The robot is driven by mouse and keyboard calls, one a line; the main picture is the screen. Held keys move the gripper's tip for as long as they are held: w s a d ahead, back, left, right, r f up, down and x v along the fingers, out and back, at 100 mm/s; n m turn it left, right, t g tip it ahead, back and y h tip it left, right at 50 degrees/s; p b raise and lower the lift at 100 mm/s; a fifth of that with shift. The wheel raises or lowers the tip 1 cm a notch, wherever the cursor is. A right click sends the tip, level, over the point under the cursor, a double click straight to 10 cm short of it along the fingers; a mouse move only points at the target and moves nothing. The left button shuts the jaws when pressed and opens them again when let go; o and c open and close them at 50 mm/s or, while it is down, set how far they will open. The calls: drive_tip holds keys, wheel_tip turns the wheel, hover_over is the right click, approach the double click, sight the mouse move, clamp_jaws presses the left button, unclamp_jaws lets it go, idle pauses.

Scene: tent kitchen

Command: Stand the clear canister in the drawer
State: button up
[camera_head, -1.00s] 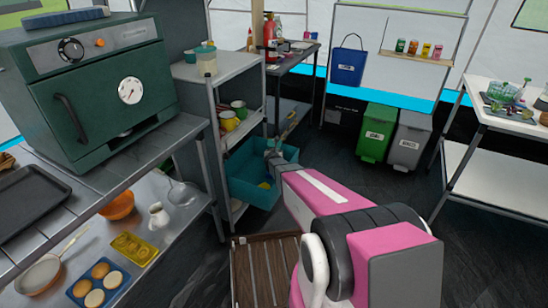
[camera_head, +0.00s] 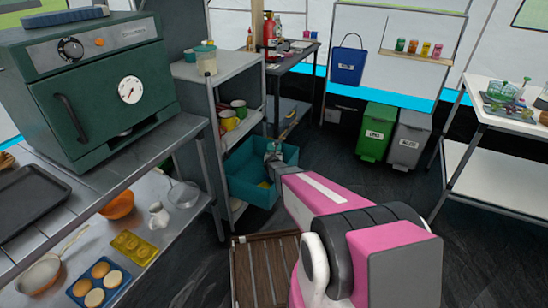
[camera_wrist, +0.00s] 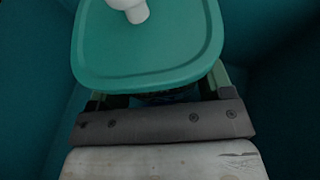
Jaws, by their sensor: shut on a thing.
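The teal drawer (camera_head: 246,190) is pulled out low from the shelf rack in the head view. My gripper (camera_head: 272,155) is at the drawer, its fingers mostly hidden by my arm. In the wrist view, a teal lid with a white knob (camera_wrist: 150,45) tops the canister, and my gripper (camera_wrist: 160,92) is shut on the canister just under this lid. The canister's clear body is almost wholly hidden below the lid. Dark teal drawer walls (camera_wrist: 275,75) surround it. I cannot tell whether its base touches the drawer floor.
A small yellow thing (camera_head: 265,184) lies in the drawer. The shelf rack (camera_head: 228,66) holds a lidded jar (camera_head: 207,63) on top and cups lower down. A slatted wooden crate (camera_head: 262,268) stands on the floor in front.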

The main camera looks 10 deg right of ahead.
drive_tip(key=o, duration=1.2)
